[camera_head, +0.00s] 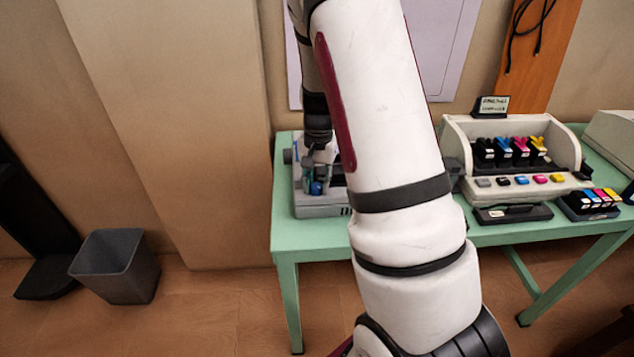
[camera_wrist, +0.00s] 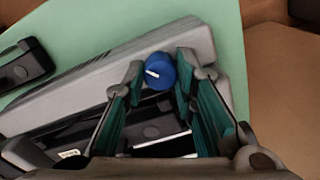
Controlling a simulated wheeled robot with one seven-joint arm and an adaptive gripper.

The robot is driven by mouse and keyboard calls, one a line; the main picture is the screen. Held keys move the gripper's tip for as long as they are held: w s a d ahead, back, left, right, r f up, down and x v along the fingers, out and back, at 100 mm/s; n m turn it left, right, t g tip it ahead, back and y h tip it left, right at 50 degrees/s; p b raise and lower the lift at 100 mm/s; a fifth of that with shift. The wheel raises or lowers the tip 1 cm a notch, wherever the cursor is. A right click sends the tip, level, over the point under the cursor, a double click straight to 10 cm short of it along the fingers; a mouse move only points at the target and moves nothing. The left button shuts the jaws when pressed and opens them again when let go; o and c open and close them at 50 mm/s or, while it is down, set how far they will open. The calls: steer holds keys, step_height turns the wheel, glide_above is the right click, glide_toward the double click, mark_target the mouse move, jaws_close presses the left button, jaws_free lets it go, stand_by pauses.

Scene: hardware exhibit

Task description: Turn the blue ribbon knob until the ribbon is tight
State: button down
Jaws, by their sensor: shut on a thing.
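The blue ribbon knob (camera_wrist: 161,74) is round, with a white pointer line toward its left in the wrist view. It sits on the grey printer casing (camera_wrist: 110,72). My gripper (camera_wrist: 160,66) has its two teal-padded fingers on either side of the knob and is shut on it. In the head view, my gripper (camera_head: 318,176) reaches down at the left end of the green table, with the blue knob (camera_head: 316,188) small between its fingers. My arm covers much of the machine (camera_head: 318,210). I cannot see the ribbon clearly enough to tell its tightness.
The green table (camera_head: 285,235) carries a cream printer (camera_head: 455,135) with coloured cartridges at right, a black tray (camera_head: 512,213) and a cartridge holder (camera_head: 588,205). A grey bin (camera_head: 115,265) stands on the floor at left. The wall is close behind.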

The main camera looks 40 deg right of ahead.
mark_target(317, 186)
steer(key=m, duration=0.5)
steer(key=shift+a+m, duration=0.1)
steer(key=shift+m, duration=0.2)
steer(key=m+p, duration=0.1)
steer(key=m, duration=0.3)
steer(key=shift+m, duration=0.4)
steer(key=shift+w+m, duration=0.1)
steer(key=shift+m, duration=0.2)
steer(key=c, duration=1.3)
jaws_free()
steer(key=shift+r, duration=4.05)
